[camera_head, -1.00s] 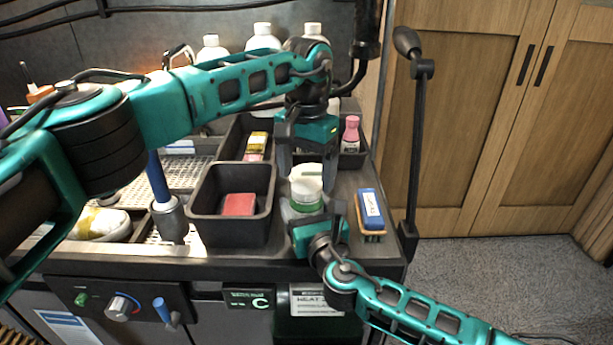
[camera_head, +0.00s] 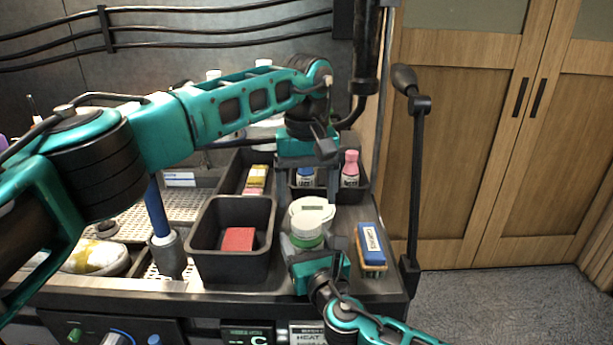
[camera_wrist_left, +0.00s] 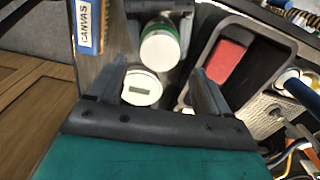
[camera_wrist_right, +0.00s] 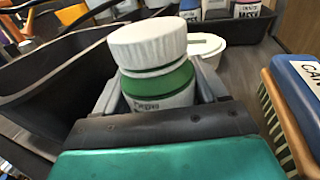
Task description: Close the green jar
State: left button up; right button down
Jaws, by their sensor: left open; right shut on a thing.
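The green jar (camera_head: 307,240) stands upright near the front of the counter. It has a green band and a white ribbed lid (camera_wrist_right: 147,42) sitting on top; I cannot tell how tightly it is screwed on. The lid also shows in the left wrist view (camera_wrist_left: 160,49). My right gripper (camera_head: 314,256) is shut around the jar's body from the front. My left gripper (camera_head: 312,182) is open and empty, pointing down above and behind the jar, apart from it. In the left wrist view its fingers (camera_wrist_left: 153,80) are spread.
A round white item with a small grey display (camera_head: 313,207) stands right behind the jar. A black bin (camera_head: 205,262) with a red block is at left. A blue-and-tan brush (camera_head: 371,248) lies at right. Bottles, including a pink one (camera_head: 350,170), stand in a tray behind.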

pick_arm(q)
jog(key=n, duration=0.6)
jog(key=shift+r, duration=0.2)
jog(key=n, duration=0.5)
jog(key=shift+r+n, duration=0.2)
jog(key=shift+n, duration=0.1)
jog(key=n, duration=0.5)
jog(key=shift+r+n, duration=0.15)
jog(key=shift+n, duration=0.15)
jog(key=n, duration=0.5)
jog(key=shift+r+n, duration=0.2)
jog(key=shift+n, duration=0.1)
jog(key=n, duration=0.5)
jog(key=shift+r+n, duration=0.15)
jog(key=shift+n, duration=0.15)
jog(key=n, duration=0.5)
jog(key=shift+r+n, duration=0.2)
jog(key=shift+n, duration=0.1)
jog(key=n, duration=0.5)
jog(key=shift+r+n, duration=0.15)
jog(key=shift+n, duration=0.15)
jog(key=n, duration=0.4)
jog(key=shift+r, duration=0.1)
